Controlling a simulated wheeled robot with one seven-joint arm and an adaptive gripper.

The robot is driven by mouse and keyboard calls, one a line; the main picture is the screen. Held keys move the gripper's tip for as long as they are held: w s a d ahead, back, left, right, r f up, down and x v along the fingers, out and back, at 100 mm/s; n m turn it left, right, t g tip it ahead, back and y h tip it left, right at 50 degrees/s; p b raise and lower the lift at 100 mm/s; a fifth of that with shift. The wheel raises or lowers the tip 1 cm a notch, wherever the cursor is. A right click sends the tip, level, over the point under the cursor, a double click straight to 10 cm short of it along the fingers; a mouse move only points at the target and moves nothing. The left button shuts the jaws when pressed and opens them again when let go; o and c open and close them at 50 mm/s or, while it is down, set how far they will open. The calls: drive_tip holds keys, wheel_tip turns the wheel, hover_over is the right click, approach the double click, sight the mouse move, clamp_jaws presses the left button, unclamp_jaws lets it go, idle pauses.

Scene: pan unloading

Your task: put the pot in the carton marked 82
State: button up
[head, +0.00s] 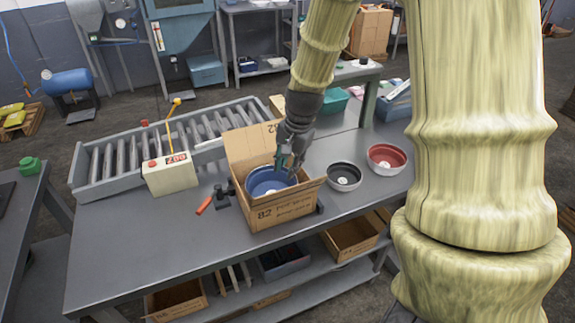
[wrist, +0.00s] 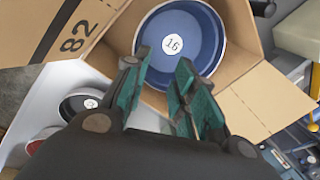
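A round pot (head: 262,182), blue inside with a white label reading 16, sits inside the open cardboard carton marked 82 (head: 288,208). The pot also shows in the wrist view (wrist: 205,38), with the carton's marked flap (wrist: 100,12) beside it. My gripper (head: 288,166) is over the carton at the pot's right side in the head view. In the wrist view my gripper (wrist: 164,62) has its two fingers apart, near the pot's rim. Nothing is clearly held between them. Whether a finger touches the rim cannot be told. The pot's underside is hidden by the carton.
A dark pot (head: 344,176) and a red-lined pot (head: 386,158) stand right of the carton. A roller conveyor (head: 110,165) and a box with a red display (head: 170,175) are behind left. An orange-handled tool (head: 204,205) lies left. The front left tabletop (head: 150,245) is clear.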

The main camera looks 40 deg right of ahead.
wheel_tip(320, 180, up, 13)
drive_tip(key=s+b, duration=0.1)
drive_tip(key=s, duration=0.1)
drive_tip(key=shift+d+b, duration=0.35)
drive_tip(key=shift+b, duration=0.05)
drive_tip(key=shift+s+f, duration=0.1)
